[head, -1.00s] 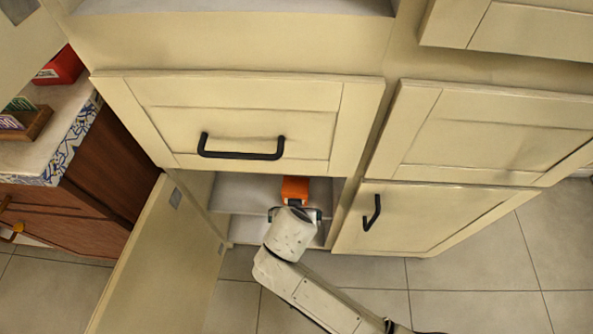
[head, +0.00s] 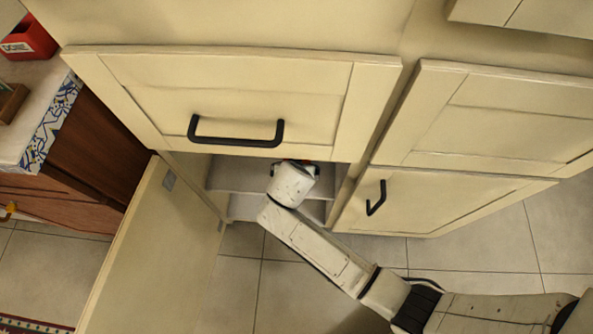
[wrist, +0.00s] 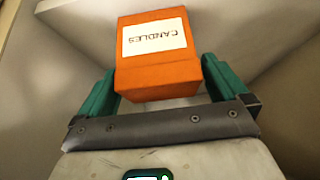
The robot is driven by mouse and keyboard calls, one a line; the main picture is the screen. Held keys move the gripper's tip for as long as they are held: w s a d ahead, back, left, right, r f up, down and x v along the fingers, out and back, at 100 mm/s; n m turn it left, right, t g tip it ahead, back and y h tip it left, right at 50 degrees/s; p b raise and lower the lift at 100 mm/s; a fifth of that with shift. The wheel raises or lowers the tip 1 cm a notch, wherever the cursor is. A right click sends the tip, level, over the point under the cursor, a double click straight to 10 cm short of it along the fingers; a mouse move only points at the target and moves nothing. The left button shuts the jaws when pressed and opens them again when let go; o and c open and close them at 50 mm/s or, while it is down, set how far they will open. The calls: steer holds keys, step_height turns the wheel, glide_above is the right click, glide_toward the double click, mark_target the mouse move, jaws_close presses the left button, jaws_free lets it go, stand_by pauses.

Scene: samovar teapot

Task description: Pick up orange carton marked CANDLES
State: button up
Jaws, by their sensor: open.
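The orange carton (wrist: 158,76) stands in the cabinet and shows its white CANDLES label, upside down in the wrist view. My gripper (wrist: 160,82) is open, with one green finger on each side of the carton's lower part. A small gap shows between the carton and the right finger; at the left finger I cannot tell whether they touch. In the head view my wrist hides nearly all of the carton, and my gripper's fingers are mostly hidden inside the open cabinet.
The open cabinet's shelf (head: 238,176) lies around my wrist, below a closed drawer (head: 230,95) with a black handle. The open door (head: 160,250) stands at left. A closed cupboard door (head: 430,195) is close at right. A red box (head: 30,42) sits on the left counter.

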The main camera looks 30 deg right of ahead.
steer(key=b+x, duration=0.1)
steer(key=x, duration=0.2)
steer(key=shift+w+d+f, duration=0.1)
steer(key=shift+d+f, duration=0.05)
steer(key=shift+f, duration=0.1)
steer(key=c, duration=1)
